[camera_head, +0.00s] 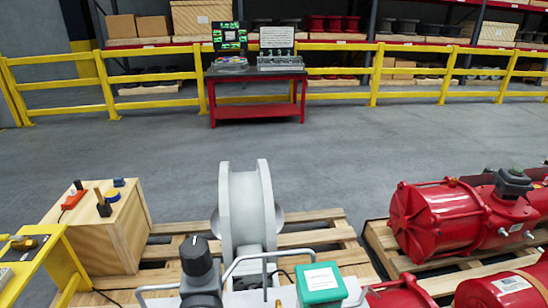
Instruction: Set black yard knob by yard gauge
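A black knob (196,256) with a white pointer line on its top face stands at the bottom, left of centre, on a dark base (201,292). Right of it is a teal box (320,282) with a pale label. A grey tubular rail (268,256) runs between and around them. No dial that I can clearly read as a gauge shows, so I cannot tell which thing is the yard gauge. Neither of my grippers is in view.
A large grey wheel-shaped valve body (237,200) stands behind the knob on a pallet (325,236). A wooden crate (105,232) with small tools is at left. Red actuators (435,218) lie at right. A red table (257,105) stands by the yellow railing. Mid-floor is clear.

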